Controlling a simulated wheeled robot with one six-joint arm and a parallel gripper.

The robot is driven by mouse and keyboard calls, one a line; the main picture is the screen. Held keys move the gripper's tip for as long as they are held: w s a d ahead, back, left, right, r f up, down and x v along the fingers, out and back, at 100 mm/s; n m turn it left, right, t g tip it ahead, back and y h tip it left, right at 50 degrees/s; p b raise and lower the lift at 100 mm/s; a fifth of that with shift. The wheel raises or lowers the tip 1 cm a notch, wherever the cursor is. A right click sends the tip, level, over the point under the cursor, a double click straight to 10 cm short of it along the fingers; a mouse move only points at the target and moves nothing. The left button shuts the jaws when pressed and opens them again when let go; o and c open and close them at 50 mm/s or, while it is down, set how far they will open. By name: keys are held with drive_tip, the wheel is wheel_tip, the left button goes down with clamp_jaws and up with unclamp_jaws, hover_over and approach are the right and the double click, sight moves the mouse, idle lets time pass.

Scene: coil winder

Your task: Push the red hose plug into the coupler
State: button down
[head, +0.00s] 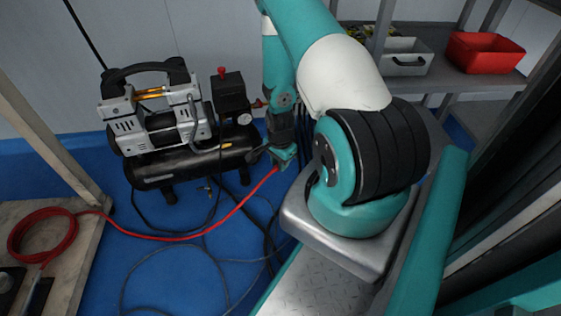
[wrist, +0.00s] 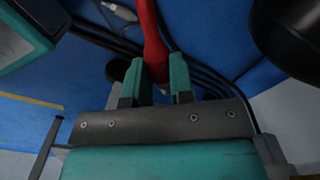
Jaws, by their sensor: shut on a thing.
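My gripper (head: 283,157) is shut on the end of the red hose (head: 238,210), beside the right end of the compressor's black tank. In the wrist view the red hose (wrist: 151,38) runs up from between the two teal jaws of my gripper (wrist: 157,80). The plug is hidden by the jaws, and I cannot tell whether it touches anything. The compressor (head: 160,125) stands on the blue floor with a pressure switch and gauge at its right. A small red fitting (head: 258,104) shows beside the gauge; I cannot tell whether it is the coupler.
The hose's coil (head: 42,236) lies on a wooden bench (head: 75,265) at the left. Dark cables (head: 225,262) lie on the blue floor. A grey bin (head: 405,58) and a red bin (head: 484,52) stand on a shelf at the back right.

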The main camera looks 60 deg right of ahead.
drive_tip(key=w+a+r+n+p, duration=0.3)
drive_tip(key=w+a+r+n, duration=0.2)
drive_tip(key=a+r+n, duration=0.5)
drive_tip(key=w+a+r+n+p, duration=0.4)
drive_tip(key=a+r+n, duration=0.6)
drive_tip(key=r, duration=0.8)
drive_tip(key=shift+w+a+r, duration=0.3)
drive_tip(key=shift+w+r, duration=0.05)
drive_tip(key=shift+w, duration=0.3)
drive_tip(key=shift+a, duration=0.1)
